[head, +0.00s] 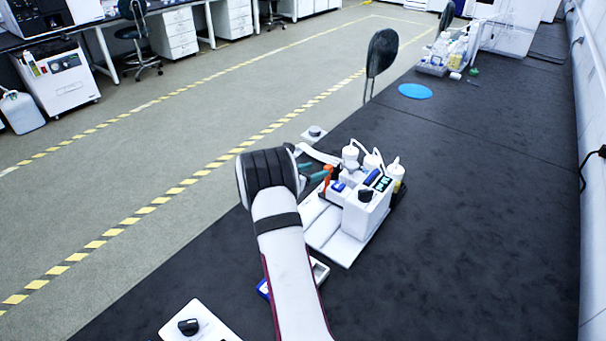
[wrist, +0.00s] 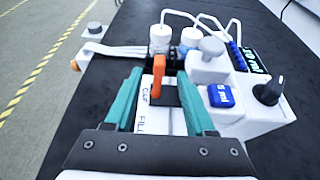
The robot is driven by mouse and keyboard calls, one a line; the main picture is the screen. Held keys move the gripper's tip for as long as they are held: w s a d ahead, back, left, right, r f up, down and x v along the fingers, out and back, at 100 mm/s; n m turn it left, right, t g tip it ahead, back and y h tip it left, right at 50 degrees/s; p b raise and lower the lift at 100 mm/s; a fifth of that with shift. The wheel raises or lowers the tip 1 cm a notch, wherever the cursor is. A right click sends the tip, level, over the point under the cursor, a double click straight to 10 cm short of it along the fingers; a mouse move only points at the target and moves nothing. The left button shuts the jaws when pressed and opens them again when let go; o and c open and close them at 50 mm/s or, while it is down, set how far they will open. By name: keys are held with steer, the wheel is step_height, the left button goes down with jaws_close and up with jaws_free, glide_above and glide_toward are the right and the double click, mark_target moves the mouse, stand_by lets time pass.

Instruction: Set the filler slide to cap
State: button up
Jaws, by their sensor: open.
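The filler slide's orange handle (wrist: 158,76) stands upright between my gripper's teal fingers in the wrist view. It also shows in the head view (head: 327,175). The lettering CAP (wrist: 153,91) is just beside the handle's foot, and FILL is partly visible nearer my wrist. My gripper (wrist: 158,85) is open, with one finger left of the handle and one right, both apart from it. In the head view the gripper (head: 315,172) reaches the left side of the white filler machine (head: 363,212). The exact slide position is hard to judge.
White bottles with tubes (wrist: 160,38) stand behind the handle. A grey knob (wrist: 211,46), a blue button (wrist: 219,96) and a black dial (wrist: 268,90) are to the right. A white plate with a black knob (head: 190,326) lies at the front. The bench (head: 480,210) is clear to the right.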

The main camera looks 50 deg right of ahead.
steer(key=v, duration=0.7)
steer(key=s+a+r+m+g+y, duration=0.25)
steer(key=s+a+r+m, duration=0.35)
steer(key=a+m, duration=0.3)
steer(key=s+a+m+y, duration=0.4)
steer(key=s+a+m, duration=0.1)
steer(key=a, duration=0.7)
steer(key=s+a+m+t+y, duration=0.1)
steer(key=s+a+m+y, duration=0.3)
steer(key=a, duration=0.8)
steer(key=s+a+m+t+y, duration=0.1)
steer(key=s+a+m+y, duration=0.4)
steer(key=s+a, duration=0.3)
steer(key=a, duration=0.4)
steer(key=shift+s+a+r+m, duration=0.15)
steer(key=shift+s+r+m, duration=0.05)
steer(key=shift+s+m, duration=0.15)
steer(key=shift+c, duration=0.2)
